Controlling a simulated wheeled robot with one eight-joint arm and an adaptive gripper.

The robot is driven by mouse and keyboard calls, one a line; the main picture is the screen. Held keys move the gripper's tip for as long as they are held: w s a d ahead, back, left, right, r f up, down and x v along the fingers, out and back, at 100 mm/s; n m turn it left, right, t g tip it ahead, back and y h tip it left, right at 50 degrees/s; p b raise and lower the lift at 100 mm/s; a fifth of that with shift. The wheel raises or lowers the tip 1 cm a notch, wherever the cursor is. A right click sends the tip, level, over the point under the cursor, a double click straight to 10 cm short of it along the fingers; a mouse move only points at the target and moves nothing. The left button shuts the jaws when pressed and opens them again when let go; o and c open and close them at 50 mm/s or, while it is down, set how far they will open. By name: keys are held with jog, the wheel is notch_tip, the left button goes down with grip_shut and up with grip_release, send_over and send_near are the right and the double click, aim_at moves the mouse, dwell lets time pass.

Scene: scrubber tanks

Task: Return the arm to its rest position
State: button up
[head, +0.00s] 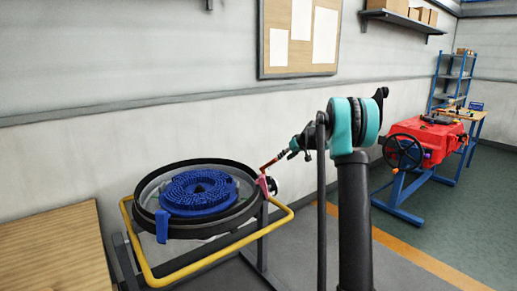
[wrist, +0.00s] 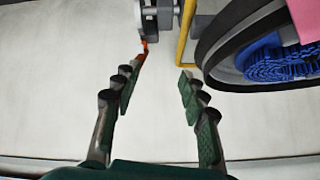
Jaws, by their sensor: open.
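My arm stands in the middle of the head view, with teal joints at its top. My gripper (head: 296,152) is at the arm's left side, just right of the round black tank (head: 245,210) and a little above its rim. In the wrist view my gripper (wrist: 162,72) has its two dark fingers spread apart with nothing between them. The tank's black rim (wrist: 215,55) lies beyond the right finger. A thin red piece (head: 270,162) shows between the gripper and the tank in the head view; I cannot tell whether it touches the gripper.
A blue coiled ring (head: 190,192) lies in the tank. A yellow rail (head: 225,259) surrounds the tank's stand. A wooden table (head: 50,255) is at the left. A red machine with a black handwheel (head: 403,152) stands at the right. The wall is behind; floor is open at right.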

jog(key=s+f+m+g+h, duration=0.2)
jog(key=s, duration=2.6)
jog(key=s+f+h, duration=0.1)
jog(key=s+f, duration=0.3)
jog(key=s, duration=0.6)
jog(key=s+d+f+m+h, duration=0.1)
jog(key=s+f, duration=0.2)
jog(key=s, duration=0.7)
jog(key=s+d+f+m+g+h, duration=0.1)
jog(key=s+f, duration=0.3)
jog(key=s, duration=0.6)
jog(key=shift+d+f, duration=0.15)
jog(key=shift+f, duration=0.15)
